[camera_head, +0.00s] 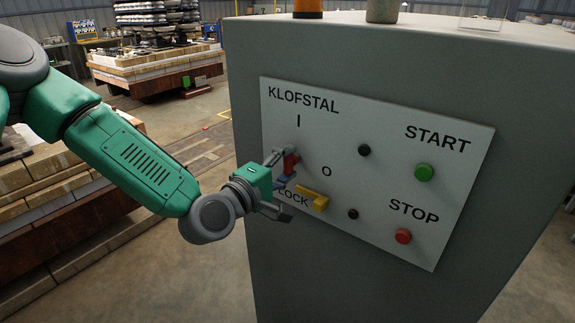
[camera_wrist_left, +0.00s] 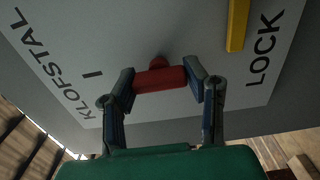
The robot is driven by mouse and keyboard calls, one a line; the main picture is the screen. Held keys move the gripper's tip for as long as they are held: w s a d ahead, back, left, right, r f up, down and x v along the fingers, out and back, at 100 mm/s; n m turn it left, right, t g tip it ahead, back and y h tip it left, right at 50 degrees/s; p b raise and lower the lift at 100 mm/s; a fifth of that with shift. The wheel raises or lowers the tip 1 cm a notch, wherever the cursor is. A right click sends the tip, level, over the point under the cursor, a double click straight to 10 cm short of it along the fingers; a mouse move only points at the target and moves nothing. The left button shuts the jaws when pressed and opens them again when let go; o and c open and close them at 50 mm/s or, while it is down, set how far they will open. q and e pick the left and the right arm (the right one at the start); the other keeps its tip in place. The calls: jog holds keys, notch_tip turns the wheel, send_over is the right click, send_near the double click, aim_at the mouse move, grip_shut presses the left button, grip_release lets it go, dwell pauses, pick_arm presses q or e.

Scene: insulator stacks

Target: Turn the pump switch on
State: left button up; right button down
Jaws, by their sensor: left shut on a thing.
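The pump switch is a red handle (camera_head: 291,162) on the white KLOFSTAL panel (camera_head: 455,190), below the "I" mark and left of the "O" mark. In the left wrist view the red handle (camera_wrist_left: 160,79) lies crosswise between the two fingers, with a round red knob behind it at the panel. My left gripper (camera_wrist_left: 164,88) is shut on this handle, a finger at each end. In the head view my left gripper (camera_head: 286,168) comes in from the left and partly hides the handle. My right gripper is not in view.
A yellow lever (camera_head: 312,198) by the LOCK label sits just below right of the gripper. A green START button (camera_head: 424,172) and a red STOP button (camera_head: 403,236) are further right. The grey cabinet (camera_head: 330,270) fills the middle. Pallets (camera_head: 160,70) stand behind left.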

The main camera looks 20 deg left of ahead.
pick_arm(q)
jog(key=shift+f, duration=0.25)
jog(key=o, duration=1.2)
jog(key=shift+c, duration=0.2)
jog(key=shift+a, duration=0.1)
jog(key=shift+r, duration=0.1)
jog(key=shift+s+a, duration=0.2)
jog(key=shift+s, duration=0.15)
jog(key=v, duration=1.1)
